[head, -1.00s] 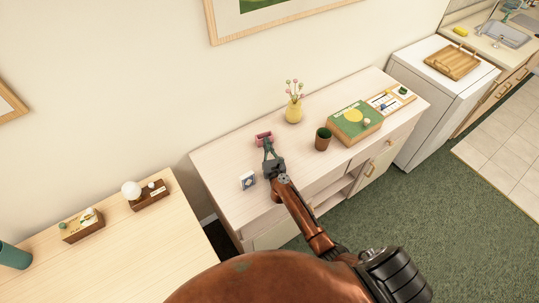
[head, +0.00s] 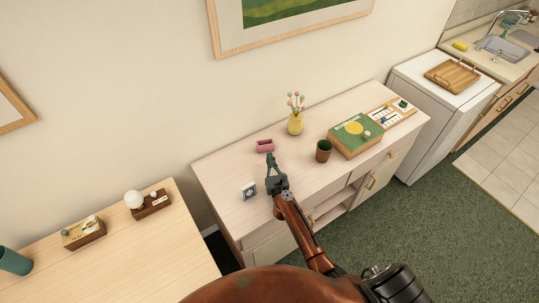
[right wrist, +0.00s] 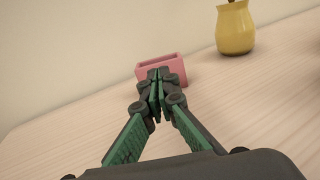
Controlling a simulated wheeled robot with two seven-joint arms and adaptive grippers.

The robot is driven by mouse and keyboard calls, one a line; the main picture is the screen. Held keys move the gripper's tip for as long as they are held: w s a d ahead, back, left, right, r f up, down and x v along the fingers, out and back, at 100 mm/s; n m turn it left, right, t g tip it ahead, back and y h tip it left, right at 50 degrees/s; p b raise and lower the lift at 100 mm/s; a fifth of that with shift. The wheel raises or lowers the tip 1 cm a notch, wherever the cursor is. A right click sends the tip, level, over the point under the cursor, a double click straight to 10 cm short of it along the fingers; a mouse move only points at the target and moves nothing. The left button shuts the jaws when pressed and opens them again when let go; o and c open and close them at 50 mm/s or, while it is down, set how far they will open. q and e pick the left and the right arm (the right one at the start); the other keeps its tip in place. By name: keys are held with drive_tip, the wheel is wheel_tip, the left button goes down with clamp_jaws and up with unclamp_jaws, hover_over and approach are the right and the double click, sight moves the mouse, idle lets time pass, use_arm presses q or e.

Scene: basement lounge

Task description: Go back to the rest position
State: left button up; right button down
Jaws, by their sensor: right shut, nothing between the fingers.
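My right gripper (head: 271,157) is over the pale wooden sideboard (head: 222,186), with its arm coming in from the bottom of the head view. In the right wrist view the gripper (right wrist: 158,75) has its fingers together and holds nothing. A small pink open box (head: 265,145) stands on the sideboard just beyond the fingertips. In the right wrist view the pink box (right wrist: 175,68) is partly hidden behind the fingers. My left gripper is in neither view.
A brown cup (head: 323,151), a green boxed game (head: 355,136), a yellow vase (head: 295,124) and a small white-and-blue item (head: 249,191) stand around the arm. A wooden table (head: 130,250) is at left. Green carpet (head: 400,220) lies in front.

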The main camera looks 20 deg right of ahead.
drive_tip(key=v, duration=0.7)
drive_tip(key=shift+s+a+f+p, duration=0.1)
drive_tip(key=shift+s+a+p, duration=0.15)
drive_tip(key=shift+p, duration=0.1)
drive_tip(key=shift+s, duration=0.25)
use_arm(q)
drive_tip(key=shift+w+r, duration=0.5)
use_arm(e)
drive_tip(key=shift+s, duration=0.1)
